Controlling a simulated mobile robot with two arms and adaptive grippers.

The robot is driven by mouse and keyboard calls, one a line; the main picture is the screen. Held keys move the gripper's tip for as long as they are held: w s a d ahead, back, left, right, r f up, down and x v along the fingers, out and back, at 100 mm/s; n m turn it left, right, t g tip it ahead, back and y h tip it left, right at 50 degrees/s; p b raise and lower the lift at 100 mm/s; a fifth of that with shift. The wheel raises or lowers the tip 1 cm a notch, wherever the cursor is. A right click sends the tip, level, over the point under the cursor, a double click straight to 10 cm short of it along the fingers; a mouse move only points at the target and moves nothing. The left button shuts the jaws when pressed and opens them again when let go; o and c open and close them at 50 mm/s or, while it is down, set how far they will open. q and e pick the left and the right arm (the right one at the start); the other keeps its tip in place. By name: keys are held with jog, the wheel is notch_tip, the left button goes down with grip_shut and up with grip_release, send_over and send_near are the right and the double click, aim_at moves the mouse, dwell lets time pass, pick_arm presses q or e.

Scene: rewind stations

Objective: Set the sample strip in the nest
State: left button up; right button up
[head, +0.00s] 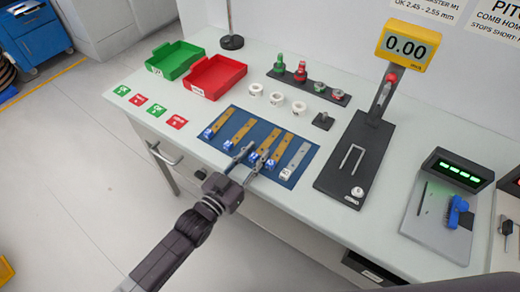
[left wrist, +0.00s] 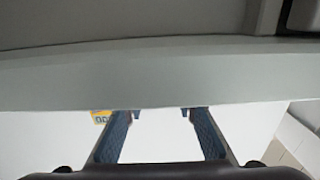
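Several flat strips lie side by side on a blue mat (head: 226,150) on the bench. Most are brown with blue ends, such as this brown strip (head: 243,132); the rightmost strip (head: 297,158) is silver-grey. I cannot tell which is the sample strip. My left gripper (head: 252,156) is over the mat's front edge, fingers apart, partly covering the middle strips. In the left wrist view its fingers (left wrist: 160,118) are apart with nothing between them. A black gauge stand (head: 338,178) with a bent metal wire stands right of the mat; I cannot make out its nest clearly.
A yellow display (head: 407,46) tops the gauge stand. Green (head: 174,59) and red (head: 215,76) trays, white rings (head: 277,98) and a black rack (head: 318,88) sit behind the mat. A grey tray (head: 434,223) with a blue brush (head: 457,211) is at right.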

pick_arm(q)
jog(key=shift+c, duration=0.3)
grip_shut()
